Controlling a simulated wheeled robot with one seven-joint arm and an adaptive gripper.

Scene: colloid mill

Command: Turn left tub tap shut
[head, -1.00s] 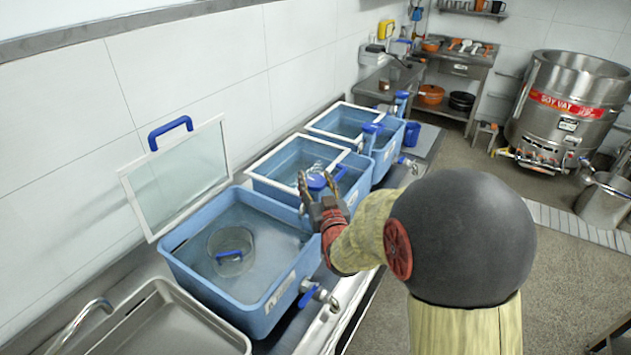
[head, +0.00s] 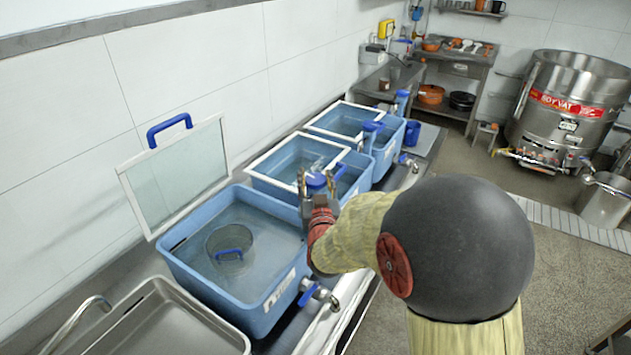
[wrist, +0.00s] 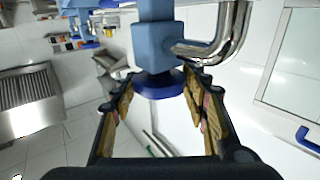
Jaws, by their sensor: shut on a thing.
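The left tub (head: 228,300) is a light blue basin of water with a blue-handled round vessel in it. At its far right corner stands the left tub tap, a blue post with a round dark blue knob (head: 316,181). In the wrist view, the knob (wrist: 158,86) lies between my fingers, below a light blue square body with a bent chrome pipe (wrist: 215,45). My gripper (head: 317,184) is shut on this knob. The fingers hide part of the post in the head view. A drain valve with a blue lever (head: 309,292) is on the tub's front.
A glass lid with a blue handle (head: 178,160) stands open behind the left tub. Two more blue tubs with white-framed lids, the middle one (head: 298,160) nearest, extend to the right. A steel sink (head: 165,320) is at lower left.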

